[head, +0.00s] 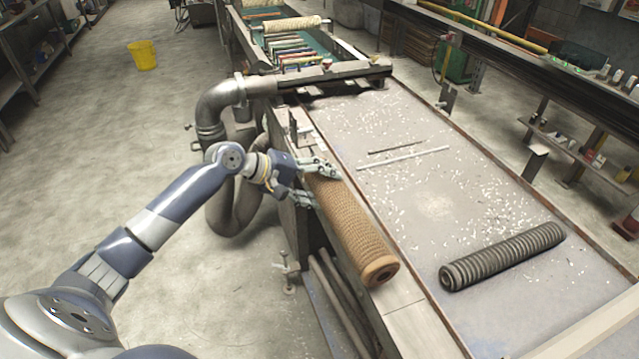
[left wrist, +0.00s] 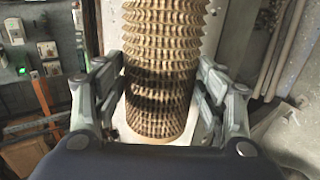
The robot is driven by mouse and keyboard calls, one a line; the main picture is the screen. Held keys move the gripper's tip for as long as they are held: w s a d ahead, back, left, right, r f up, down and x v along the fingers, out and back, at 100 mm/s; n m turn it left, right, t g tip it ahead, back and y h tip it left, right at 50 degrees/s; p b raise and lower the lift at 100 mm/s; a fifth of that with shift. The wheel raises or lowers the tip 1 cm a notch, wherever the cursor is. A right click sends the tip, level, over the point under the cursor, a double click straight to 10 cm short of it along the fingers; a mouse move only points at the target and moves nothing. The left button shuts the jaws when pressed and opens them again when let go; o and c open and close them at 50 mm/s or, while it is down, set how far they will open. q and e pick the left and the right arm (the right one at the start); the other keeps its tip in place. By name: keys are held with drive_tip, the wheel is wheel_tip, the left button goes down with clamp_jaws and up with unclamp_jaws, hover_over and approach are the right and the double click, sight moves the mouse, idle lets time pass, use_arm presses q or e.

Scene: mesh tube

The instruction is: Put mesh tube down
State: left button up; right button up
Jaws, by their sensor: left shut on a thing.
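The mesh tube (head: 350,232) is a tan, ribbed cylinder lying lengthwise along the left edge of the workbench. My left gripper (head: 322,184) is shut on its far end, coming in from the left side. In the left wrist view the mesh tube (left wrist: 160,70) runs up between the two fingers of my left gripper (left wrist: 160,100), which clasp it from both sides. Whether the tube rests on the edge or hangs just above it, I cannot tell. My right gripper is not in view.
A dark ribbed hose (head: 503,256) lies on the speckled bench top (head: 430,200). Two thin rods (head: 403,157) lie farther back. A thick grey pipe (head: 222,105) bends down beside the bench's left end. The bench middle is mostly clear. A yellow bucket (head: 143,55) stands on the floor.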

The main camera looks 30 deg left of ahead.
use_arm(q)
drive_tip(key=shift+f, duration=0.25)
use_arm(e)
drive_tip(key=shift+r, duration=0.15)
use_arm(q)
drive_tip(key=shift+f, duration=0.6)
drive_tip(key=o, duration=1.4)
drive_tip(key=shift+f, duration=0.1)
drive_tip(key=shift+c, duration=0.2)
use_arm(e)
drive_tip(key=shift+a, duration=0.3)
